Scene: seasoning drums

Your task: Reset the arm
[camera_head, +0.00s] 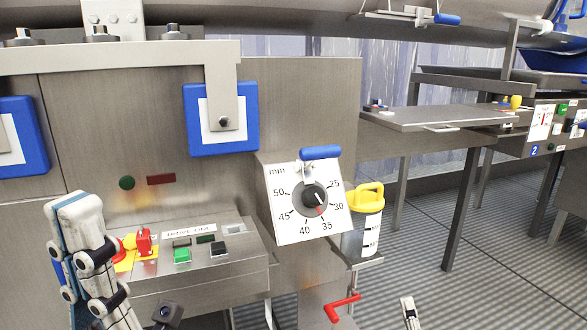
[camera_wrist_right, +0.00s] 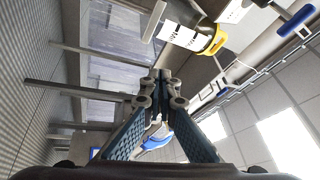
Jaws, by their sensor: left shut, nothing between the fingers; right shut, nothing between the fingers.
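My left gripper (camera_head: 76,205) stands at the lower left of the head view, fingers pointing up, shut and empty. It is in front of the machine's control panel and hides part of its left end. My right gripper (camera_head: 408,306) shows only as a small tip at the bottom edge of the head view, right of the red handle. In the right wrist view its two fingers (camera_wrist_right: 161,76) meet at their tips with nothing between them.
A control panel (camera_head: 215,273) has a red switch (camera_head: 144,240) and a green button (camera_head: 181,255). A dial plate (camera_head: 284,222) is beside a yellow-lidded container (camera_head: 368,236), also in the right wrist view (camera_wrist_right: 184,37). A red handle (camera_head: 341,307) juts out below. Open floor (camera_head: 500,245) lies to the right.

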